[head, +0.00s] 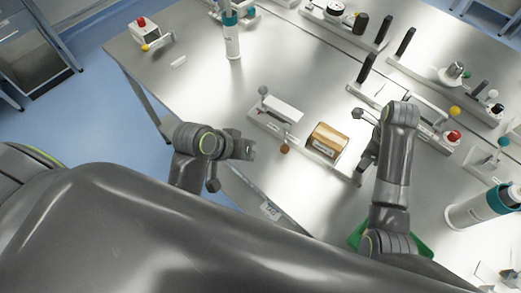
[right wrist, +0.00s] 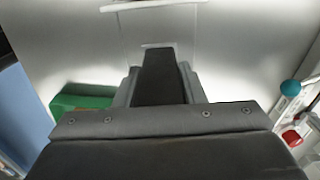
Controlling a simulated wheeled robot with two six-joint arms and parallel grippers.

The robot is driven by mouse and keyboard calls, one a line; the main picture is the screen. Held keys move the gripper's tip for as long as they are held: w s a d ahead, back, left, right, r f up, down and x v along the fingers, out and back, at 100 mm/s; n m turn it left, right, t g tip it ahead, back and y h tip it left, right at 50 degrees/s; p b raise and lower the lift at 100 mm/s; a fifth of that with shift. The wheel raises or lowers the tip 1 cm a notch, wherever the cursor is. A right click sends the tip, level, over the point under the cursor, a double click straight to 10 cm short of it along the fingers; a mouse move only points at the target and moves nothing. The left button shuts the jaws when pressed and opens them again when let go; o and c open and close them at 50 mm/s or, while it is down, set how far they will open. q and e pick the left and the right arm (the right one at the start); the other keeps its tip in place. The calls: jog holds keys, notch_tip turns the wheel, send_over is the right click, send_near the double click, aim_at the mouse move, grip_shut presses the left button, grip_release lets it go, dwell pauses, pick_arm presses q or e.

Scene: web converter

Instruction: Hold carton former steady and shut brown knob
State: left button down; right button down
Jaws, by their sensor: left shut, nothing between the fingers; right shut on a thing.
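The carton former (head: 318,153) lies in the middle of the steel table. It is a pale base with a white block and a brown carton-like block (head: 327,138) on it. The brown knob (head: 284,149) sits on its near side, left of the brown block. My left gripper (head: 250,150) is shut and empty, left of the brown knob and apart from it. My right gripper (head: 364,166) is at the former's right end. In the right wrist view it is shut on a dark upright bar (right wrist: 162,75), apparently the former's handle; the arm hides the grip in the head view.
A grey knob (head: 263,90) stands at the former's far left end. Other stations with black handles stand at the right and back. A teal-topped cylinder (head: 231,38) stands at the back, another (head: 472,207) at right. A green tray (head: 424,246) is below my right arm.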

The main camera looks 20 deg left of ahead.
jog(key=shift+s+d+f, duration=0.1)
jog(key=shift+s+f, duration=0.05)
jog(key=shift+f, duration=0.1)
dwell(0.6)
jog(key=c, duration=1.3)
grip_release()
jog(key=o, duration=0.5)
jog(key=shift+r, duration=0.15)
jog(key=shift+c, duration=0.2)
jog(key=shift+w, duration=0.2)
